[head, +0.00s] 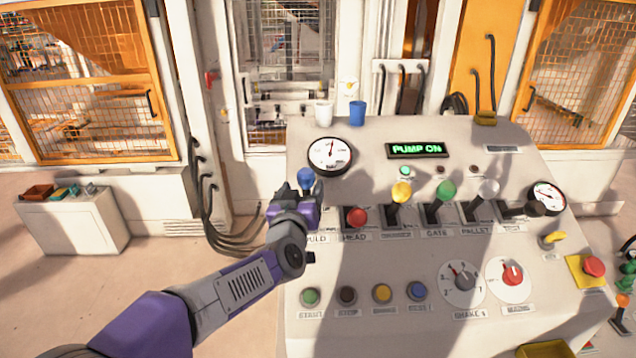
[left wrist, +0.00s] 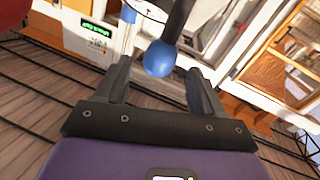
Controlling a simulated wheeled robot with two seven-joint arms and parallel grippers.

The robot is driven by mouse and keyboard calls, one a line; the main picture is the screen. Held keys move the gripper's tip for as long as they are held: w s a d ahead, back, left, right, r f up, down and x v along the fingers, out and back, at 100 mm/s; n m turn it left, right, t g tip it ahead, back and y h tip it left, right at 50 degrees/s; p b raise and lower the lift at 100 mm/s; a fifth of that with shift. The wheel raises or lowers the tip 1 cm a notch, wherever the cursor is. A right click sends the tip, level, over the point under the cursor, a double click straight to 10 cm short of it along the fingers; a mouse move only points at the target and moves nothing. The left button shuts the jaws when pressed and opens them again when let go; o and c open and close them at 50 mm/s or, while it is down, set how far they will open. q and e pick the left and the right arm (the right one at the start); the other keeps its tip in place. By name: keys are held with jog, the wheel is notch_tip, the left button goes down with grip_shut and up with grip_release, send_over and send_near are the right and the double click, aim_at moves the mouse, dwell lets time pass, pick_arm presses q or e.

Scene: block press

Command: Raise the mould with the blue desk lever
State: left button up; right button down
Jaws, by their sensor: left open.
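The blue desk lever's round knob (head: 306,178) stands at the left end of the lever row. It also shows in the left wrist view (left wrist: 160,58), with its dark shaft running up. My left gripper (head: 301,190) is open at the knob. In the left wrist view its fingers (left wrist: 159,76) are on either side of the knob's near end. Contact with the knob cannot be told. The lever's base and part of its label are hidden by my gripper. The mould cannot be made out clearly in the press behind the desk.
A gauge (head: 330,155) sits just behind. A white cup (head: 323,113) and a blue cup (head: 357,113) stand at the desk's back. The display (head: 417,150) reads PUMP ON.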

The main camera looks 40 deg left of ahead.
aim_at(308, 174)
pick_arm(q)
jog(key=shift+p+x, duration=0.4)
jog(key=shift+x, duration=3.15)
